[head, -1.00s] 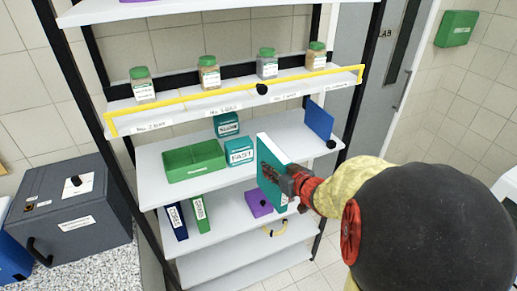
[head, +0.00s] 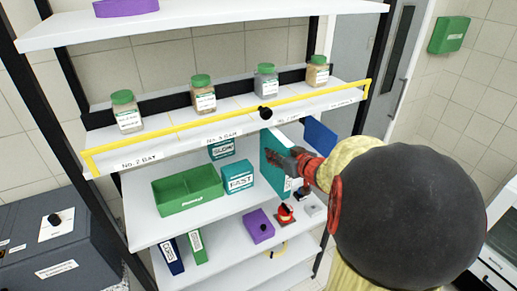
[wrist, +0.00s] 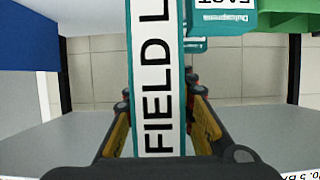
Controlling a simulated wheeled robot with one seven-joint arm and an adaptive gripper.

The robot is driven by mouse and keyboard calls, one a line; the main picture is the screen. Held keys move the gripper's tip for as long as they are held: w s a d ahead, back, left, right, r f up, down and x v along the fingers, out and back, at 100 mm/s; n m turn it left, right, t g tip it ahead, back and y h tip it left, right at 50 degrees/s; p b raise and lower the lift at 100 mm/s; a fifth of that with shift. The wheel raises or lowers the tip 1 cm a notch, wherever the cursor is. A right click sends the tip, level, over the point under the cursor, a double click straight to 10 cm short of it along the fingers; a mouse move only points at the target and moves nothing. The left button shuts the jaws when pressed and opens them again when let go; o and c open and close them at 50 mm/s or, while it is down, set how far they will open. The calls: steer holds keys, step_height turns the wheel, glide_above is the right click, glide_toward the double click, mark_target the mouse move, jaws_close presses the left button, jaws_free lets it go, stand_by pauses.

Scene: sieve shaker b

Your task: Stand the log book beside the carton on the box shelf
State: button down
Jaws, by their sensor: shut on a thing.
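The log book (head: 271,158) is teal and stands upright in my gripper (head: 287,160). In the wrist view, its white spine label (wrist: 157,75) reads "FIELD L" and the yellow-padded fingers sit on both sides of it. The book is at the box shelf (head: 160,222), right of the teal FAST carton (head: 238,178), with a gap between them. A second teal carton, SLOW (head: 222,150), stands behind FAST. Whether the book's bottom touches the shelf cannot be told; my gripper and arm cover part of it.
A green open bin (head: 187,190) stands left of the cartons. A blue upright panel (head: 320,137) stands to the right of the book. Above is a shelf of jars with a yellow front rail (head: 200,125). A purple box (head: 258,226) and binders (head: 171,256) are on the shelf below.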

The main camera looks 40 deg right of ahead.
steer(key=r+b+x, duration=0.1)
steer(key=x, duration=1.1)
steer(key=shift+w+d+r, duration=0.15)
steer(key=shift+w+d, duration=0.05)
steer(key=shift+w, duration=0.45)
steer(key=c, duration=1.5)
jaws_free()
